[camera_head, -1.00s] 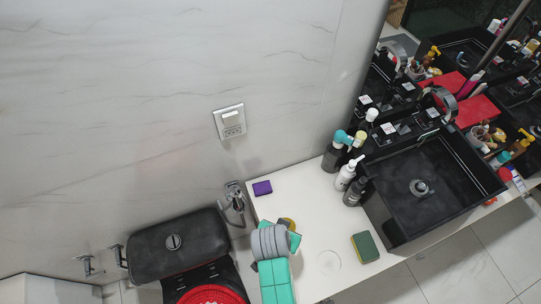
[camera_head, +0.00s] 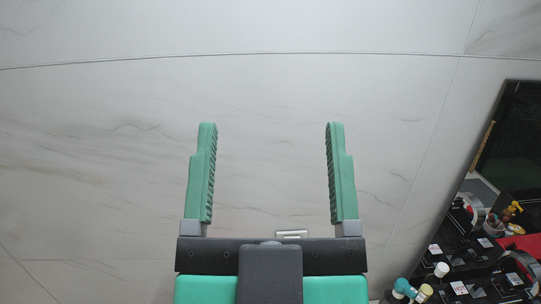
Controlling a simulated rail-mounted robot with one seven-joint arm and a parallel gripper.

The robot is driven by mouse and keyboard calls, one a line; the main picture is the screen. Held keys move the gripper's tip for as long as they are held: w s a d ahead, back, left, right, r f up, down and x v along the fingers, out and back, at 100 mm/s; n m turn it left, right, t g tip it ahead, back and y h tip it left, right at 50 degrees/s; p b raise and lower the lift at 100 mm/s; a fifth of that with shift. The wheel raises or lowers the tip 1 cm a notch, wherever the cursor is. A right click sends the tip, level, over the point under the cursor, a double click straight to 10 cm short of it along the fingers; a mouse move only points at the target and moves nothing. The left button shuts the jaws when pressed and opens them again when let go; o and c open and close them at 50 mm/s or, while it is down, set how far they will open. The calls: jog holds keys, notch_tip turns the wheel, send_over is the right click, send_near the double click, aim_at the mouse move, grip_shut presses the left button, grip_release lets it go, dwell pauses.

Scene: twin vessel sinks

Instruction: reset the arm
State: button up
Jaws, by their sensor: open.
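My gripper (camera_head: 271,172) is at the lower middle of the head view, with its two green ribbed fingers wide apart and pointing up the picture. The black palm and green body of my gripper hide much of the bottom of the view. The rest of my arm is out of view.
A pale marbled wall (camera_head: 110,140) fills most of the view. At the lower right are bottles (camera_head: 404,289), a black basin area and a dark mirror (camera_head: 515,150).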

jog(key=shift+s+r, duration=0.15)
jog(key=shift+r, duration=0.05)
notch_tip(320, 180, up, 16)
jog(key=p, duration=1.5)
jog(key=shift+p, duration=0.4)
